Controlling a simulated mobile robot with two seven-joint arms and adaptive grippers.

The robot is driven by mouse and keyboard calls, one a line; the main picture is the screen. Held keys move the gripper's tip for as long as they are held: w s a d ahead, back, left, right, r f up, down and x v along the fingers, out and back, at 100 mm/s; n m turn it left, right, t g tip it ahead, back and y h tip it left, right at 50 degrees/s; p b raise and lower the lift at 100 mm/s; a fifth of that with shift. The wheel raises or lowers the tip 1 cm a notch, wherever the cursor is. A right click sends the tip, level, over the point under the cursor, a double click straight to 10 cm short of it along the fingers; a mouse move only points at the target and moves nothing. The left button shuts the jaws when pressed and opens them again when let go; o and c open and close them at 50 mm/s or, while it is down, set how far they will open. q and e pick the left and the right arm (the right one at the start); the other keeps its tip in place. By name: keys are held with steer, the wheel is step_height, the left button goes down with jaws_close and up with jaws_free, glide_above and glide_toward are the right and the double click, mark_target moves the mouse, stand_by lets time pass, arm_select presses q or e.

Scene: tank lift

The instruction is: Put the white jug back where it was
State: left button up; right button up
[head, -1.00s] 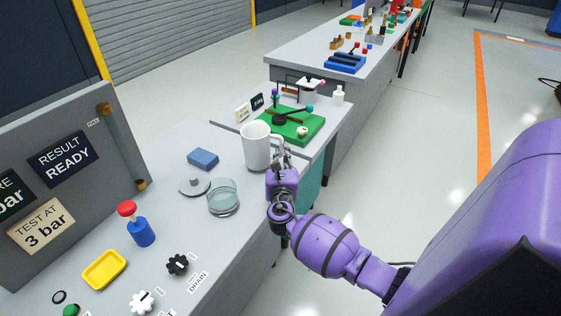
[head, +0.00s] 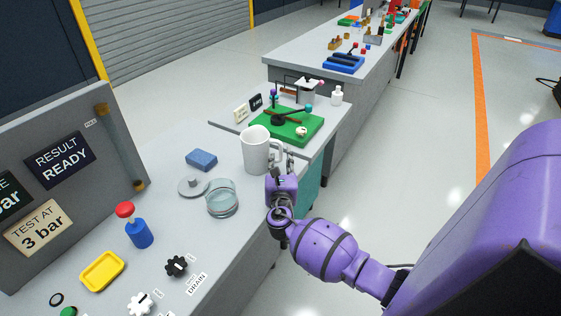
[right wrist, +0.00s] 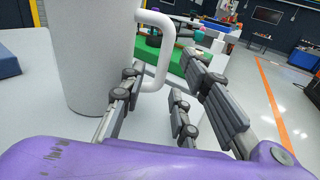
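The white jug (head: 255,151) stands upright, apparently on the grey bench, with its handle facing right towards my right gripper (head: 283,163). In the right wrist view the jug (right wrist: 80,55) fills the left side. My right gripper (right wrist: 165,72) is open there, its fingers spread to either side of the handle (right wrist: 160,20) and slightly short of it. I see no finger clamped on the handle. The jug's top is cut off in the wrist view. My left gripper is not in view.
A glass dish (head: 222,199), a grey lid-like disc (head: 193,186) and a blue block (head: 201,160) lie left of the jug. A green board (head: 288,125) with small parts is behind it. The bench's right edge is close to my right gripper.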

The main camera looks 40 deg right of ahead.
steer(key=shift+s+r, duration=0.1)
steer(key=shift+r, duration=0.15)
steer(key=v, duration=1.2)
